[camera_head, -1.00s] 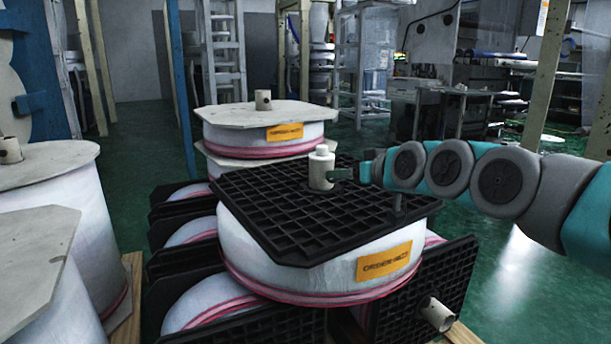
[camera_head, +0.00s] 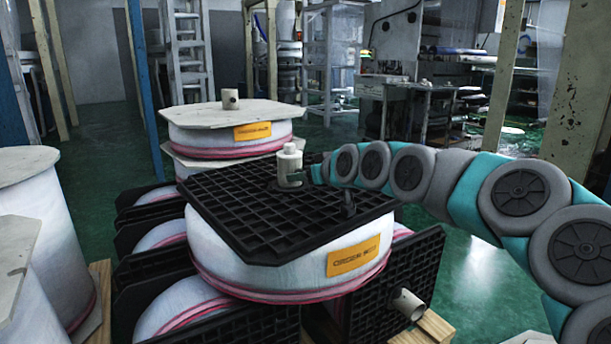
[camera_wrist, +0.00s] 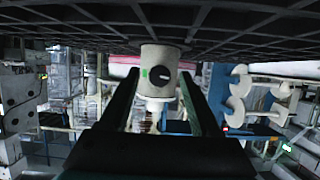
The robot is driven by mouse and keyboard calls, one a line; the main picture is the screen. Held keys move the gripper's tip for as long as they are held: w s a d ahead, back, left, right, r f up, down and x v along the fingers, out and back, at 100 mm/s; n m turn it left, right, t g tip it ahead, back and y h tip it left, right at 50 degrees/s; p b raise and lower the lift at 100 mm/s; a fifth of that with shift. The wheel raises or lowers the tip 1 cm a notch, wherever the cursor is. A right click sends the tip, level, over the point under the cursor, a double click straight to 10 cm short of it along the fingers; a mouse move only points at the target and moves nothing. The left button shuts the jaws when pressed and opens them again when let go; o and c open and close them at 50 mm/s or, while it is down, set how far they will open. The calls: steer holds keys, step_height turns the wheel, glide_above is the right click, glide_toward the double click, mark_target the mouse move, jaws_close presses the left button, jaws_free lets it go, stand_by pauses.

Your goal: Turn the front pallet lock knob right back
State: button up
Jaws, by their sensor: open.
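A black grid pallet (camera_head: 250,220) lies on top of the front white film roll (camera_head: 240,260), which has an orange label. A cream core post (camera_head: 290,160) stands up from the pallet. In the wrist view, where the picture is upside down, the post (camera_wrist: 160,57) hangs from the pallet grid (camera_wrist: 220,20). A round black knob (camera_wrist: 163,78) with a white mark sits on the post's face, beside a small green patch. My gripper (camera_head: 299,180) is at the post's lower right side. In the wrist view my open gripper (camera_wrist: 164,82) has one finger either side of the post, apart from the knob.
A black peg (camera_head: 348,203) stands on the pallet near my arm. Another roll (camera_head: 230,130) with a cream board stands behind. More rolls lie below, with a core end (camera_head: 407,304) sticking out. Tall rolls (camera_head: 55,210) stand at left. Green floor (camera_head: 470,270) is clear at right.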

jaws_close()
stand_by(0.4)
steer(key=shift+n, duration=0.5)
jaws_free()
stand_by(0.4)
